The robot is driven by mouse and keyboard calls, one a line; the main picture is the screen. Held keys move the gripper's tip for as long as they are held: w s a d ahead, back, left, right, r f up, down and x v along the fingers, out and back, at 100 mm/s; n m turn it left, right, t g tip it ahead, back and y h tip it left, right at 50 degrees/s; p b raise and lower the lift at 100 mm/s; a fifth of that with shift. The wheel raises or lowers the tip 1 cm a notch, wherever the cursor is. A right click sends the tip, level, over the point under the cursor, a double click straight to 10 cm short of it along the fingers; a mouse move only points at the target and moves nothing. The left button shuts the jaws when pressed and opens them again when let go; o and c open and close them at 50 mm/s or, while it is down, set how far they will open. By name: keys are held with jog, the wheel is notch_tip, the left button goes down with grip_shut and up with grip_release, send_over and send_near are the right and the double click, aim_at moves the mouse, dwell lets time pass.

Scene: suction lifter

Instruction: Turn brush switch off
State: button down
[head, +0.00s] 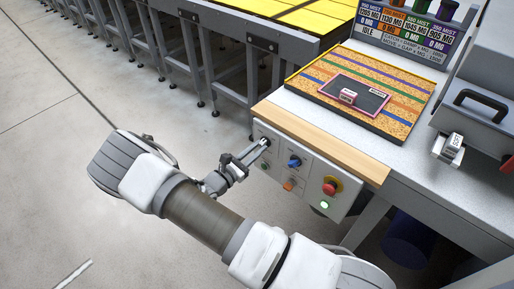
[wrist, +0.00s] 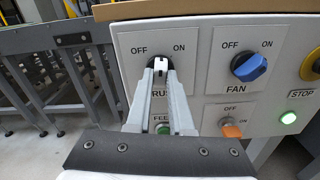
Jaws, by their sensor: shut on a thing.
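The brush switch (wrist: 152,63) is a black rotary knob on a white plate with OFF at its upper left and ON at its upper right. My fingers partly cover it and its label, of which "RUS" shows. My gripper (wrist: 160,70) is shut on the knob. A white mark between the fingertips stands about upright, but I cannot tell the knob's exact setting. In the head view my gripper (head: 263,144) reaches the upper left of the control panel (head: 325,177), and the knob is mostly hidden there.
Beside it are a blue FAN knob (wrist: 249,66), an orange knob (wrist: 232,130), a green button partly behind my fingers (wrist: 163,129), and a red stop button (head: 330,188) above a lit green light (head: 324,205). A wooden ledge (head: 320,145) overhangs the panel.

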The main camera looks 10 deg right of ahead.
jog(key=n+p, duration=0.1)
jog(key=n, duration=0.4)
jog(key=shift+n, duration=0.3)
jog(key=n, duration=0.5)
jog(key=shift+p, duration=0.3)
jog(key=c, duration=0.8)
grip_release()
jog(key=b+v, duration=0.1)
jog(key=v, duration=1.6)
jog(key=shift+s+a, duration=0.15)
jog(key=shift+r, duration=0.1)
